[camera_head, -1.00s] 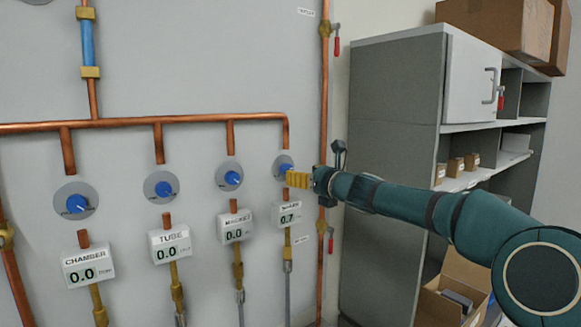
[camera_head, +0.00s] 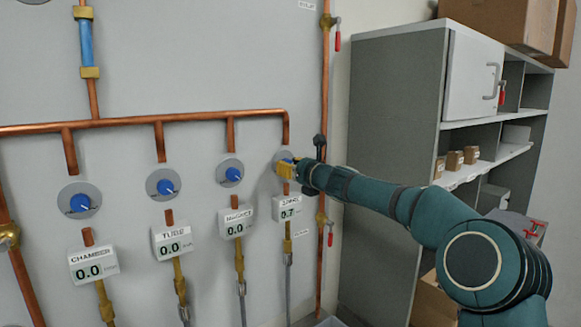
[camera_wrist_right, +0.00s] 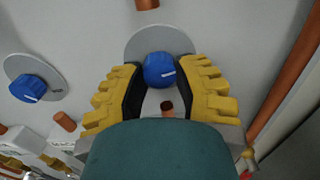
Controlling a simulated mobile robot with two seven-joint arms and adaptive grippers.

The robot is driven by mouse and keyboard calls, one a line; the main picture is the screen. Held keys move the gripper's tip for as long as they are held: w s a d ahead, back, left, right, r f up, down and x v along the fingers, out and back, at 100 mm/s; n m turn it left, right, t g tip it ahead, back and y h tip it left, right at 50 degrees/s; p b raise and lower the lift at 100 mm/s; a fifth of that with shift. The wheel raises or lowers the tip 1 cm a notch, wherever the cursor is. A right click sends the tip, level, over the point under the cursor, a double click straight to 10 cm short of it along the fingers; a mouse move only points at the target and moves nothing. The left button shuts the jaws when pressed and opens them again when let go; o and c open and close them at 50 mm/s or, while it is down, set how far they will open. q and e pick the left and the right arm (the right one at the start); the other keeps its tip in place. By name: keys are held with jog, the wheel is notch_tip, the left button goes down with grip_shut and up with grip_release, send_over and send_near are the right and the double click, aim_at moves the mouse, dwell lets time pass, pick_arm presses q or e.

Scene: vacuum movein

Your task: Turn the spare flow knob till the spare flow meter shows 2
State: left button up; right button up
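The spare flow knob is a blue dial with a white mark on a round grey plate; the right wrist view shows it (camera_wrist_right: 158,69) between my right gripper's fingers. The mark points right in that view. My right gripper (camera_head: 284,168) has yellow fingers with dark pads, which lie against the knob's two sides. In the head view the gripper covers most of the knob. The spare flow meter (camera_head: 287,208) below it is a white box that appears to read 0.7. My left gripper is not in view.
Three other blue knobs, chamber (camera_head: 79,202), tube (camera_head: 165,187) and magnet (camera_head: 232,173), sit left of it, with meters reading 0.0. A copper pipe (camera_head: 323,110) with red-handled valves runs just right. A grey shelf unit (camera_head: 395,130) with boxes stands further right.

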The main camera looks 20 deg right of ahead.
grip_shut()
jog(key=shift+n, duration=0.3)
jog(key=n+b, duration=0.2)
jog(key=n, duration=0.1)
jog(key=shift+f+n, duration=0.1)
jog(key=shift+n, duration=0.2)
jog(key=n+b, duration=0.3)
jog(key=n, duration=0.3)
jog(key=n+b, duration=0.3)
jog(key=n, duration=0.3)
jog(key=shift+n, duration=0.3)
jog(key=shift+n+b, duration=0.85)
jog(key=shift+n, duration=1.05)
jog(key=o, duration=1.1)
grip_release()
